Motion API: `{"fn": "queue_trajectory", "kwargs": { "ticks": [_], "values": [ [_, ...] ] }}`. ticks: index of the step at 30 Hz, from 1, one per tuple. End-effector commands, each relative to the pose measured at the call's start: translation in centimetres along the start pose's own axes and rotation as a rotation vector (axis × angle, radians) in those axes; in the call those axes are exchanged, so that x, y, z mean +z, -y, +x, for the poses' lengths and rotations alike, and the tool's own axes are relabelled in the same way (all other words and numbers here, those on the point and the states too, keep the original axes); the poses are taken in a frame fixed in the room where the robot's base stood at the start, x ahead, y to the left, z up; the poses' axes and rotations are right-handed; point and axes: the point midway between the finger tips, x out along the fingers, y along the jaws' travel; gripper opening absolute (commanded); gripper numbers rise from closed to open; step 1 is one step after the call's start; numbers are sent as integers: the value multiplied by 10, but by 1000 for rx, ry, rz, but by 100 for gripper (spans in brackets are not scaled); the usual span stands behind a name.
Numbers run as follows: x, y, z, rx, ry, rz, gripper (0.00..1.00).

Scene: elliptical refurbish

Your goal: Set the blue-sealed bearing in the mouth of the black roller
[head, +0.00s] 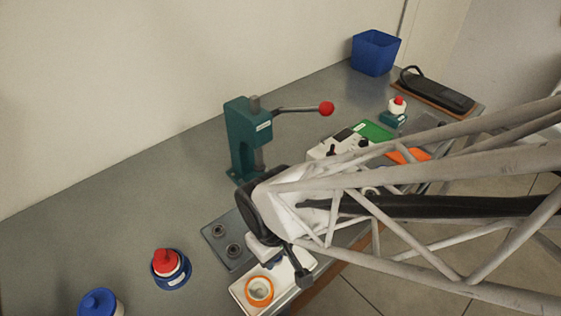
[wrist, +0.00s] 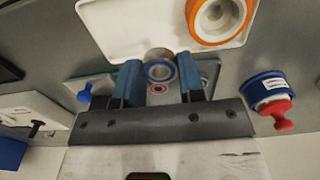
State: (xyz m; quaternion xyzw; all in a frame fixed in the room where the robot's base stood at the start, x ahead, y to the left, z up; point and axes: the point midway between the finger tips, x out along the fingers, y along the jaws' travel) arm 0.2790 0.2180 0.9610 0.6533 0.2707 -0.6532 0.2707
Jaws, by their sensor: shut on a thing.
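My gripper (wrist: 159,82) shows two blue fingers in the wrist view, closed on the blue-sealed bearing (wrist: 159,72), a small metal ring with a blue face between them. In the head view my gripper (head: 271,262) is low over the white tray, largely covered by my wrist; the bearing cannot be made out there. An orange-rimmed white roller (head: 259,291) lies in the tray; it also shows in the wrist view (wrist: 221,14). I cannot make out the black roller in either view; my arm covers part of the bench.
The white tray (head: 239,292) is at the bench's front edge. A grey plate (head: 213,238) with two dark rings lies behind it. A teal press (head: 240,150) with a red-knobbed lever stands further back. A red-topped blue pot (head: 168,268) is left. The left bench is mostly clear.

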Motion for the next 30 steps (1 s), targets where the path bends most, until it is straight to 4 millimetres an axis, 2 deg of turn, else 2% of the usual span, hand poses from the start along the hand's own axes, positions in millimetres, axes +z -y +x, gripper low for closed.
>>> {"fn": "queue_trajectory", "kwargs": {
  "ticks": [20, 26, 30],
  "values": [
    [-4, -4, -2, 0, 0, 1, 12],
    [-20, -16, -12, 0, -1, 3, 12],
    [-38, -33, -22, 0, 0, 4, 12]
  ]
}}
